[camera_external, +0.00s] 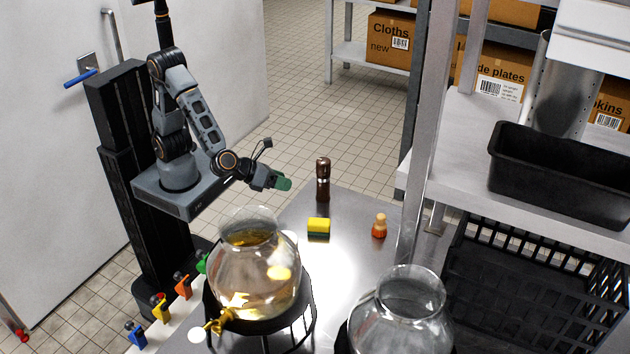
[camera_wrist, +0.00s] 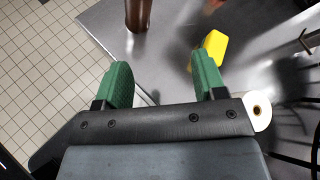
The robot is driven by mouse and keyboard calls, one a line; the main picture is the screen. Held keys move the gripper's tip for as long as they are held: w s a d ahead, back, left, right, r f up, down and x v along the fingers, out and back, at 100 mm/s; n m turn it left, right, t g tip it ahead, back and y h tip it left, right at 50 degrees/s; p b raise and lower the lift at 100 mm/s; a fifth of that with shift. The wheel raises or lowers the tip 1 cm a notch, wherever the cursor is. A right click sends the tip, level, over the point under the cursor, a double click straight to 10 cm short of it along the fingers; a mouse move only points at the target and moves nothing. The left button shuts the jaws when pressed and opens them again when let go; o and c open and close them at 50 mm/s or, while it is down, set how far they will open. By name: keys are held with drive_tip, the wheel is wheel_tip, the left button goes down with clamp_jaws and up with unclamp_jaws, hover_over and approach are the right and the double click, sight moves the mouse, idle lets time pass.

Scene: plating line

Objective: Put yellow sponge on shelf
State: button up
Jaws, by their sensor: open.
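The yellow sponge (camera_external: 319,225) lies on the metal table (camera_external: 340,268), with a dark green lower layer. It also shows in the wrist view (camera_wrist: 216,47), partly hidden behind the right green fingertip. My gripper (camera_external: 282,183) is left of and above the sponge, apart from it. In the wrist view its green fingers (camera_wrist: 164,82) are spread with nothing between them. The shelf (camera_external: 464,135) is a grey metal rack on the right, with a black bin (camera_external: 560,187) on one level.
A brown pepper mill (camera_external: 323,180) stands behind the sponge, and a small orange-red bottle (camera_external: 379,226) to its right. A large glass dispenser (camera_external: 255,270) with a tap stands in front, and another glass vessel (camera_external: 402,318) at right. A black crate (camera_external: 530,270) sits under the shelf.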

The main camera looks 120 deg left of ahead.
drive_tip(key=s+a+r+n+g, duration=0.2)
drive_tip(key=s+a+n+g, duration=0.25)
drive_tip(key=s+n, duration=0.4)
drive_tip(key=s+d+r+n+h, duration=0.1)
drive_tip(key=s+n+h, duration=0.2)
drive_tip(key=s+n, duration=0.2)
drive_tip(key=s+d+n+g+h, duration=0.1)
drive_tip(key=s+n+h, duration=0.3)
drive_tip(key=n, duration=0.5)
drive_tip(key=shift+s+d+r, duration=0.35)
drive_tip(key=shift+s+d, duration=0.45)
drive_tip(key=shift+s, duration=0.15)
drive_tip(key=shift+o, duration=0.5)
drive_tip(key=shift+s+d+r+n+h, duration=0.2)
drive_tip(key=shift+s+d+n+h, duration=0.1)
drive_tip(key=shift+d+n+h, duration=0.25)
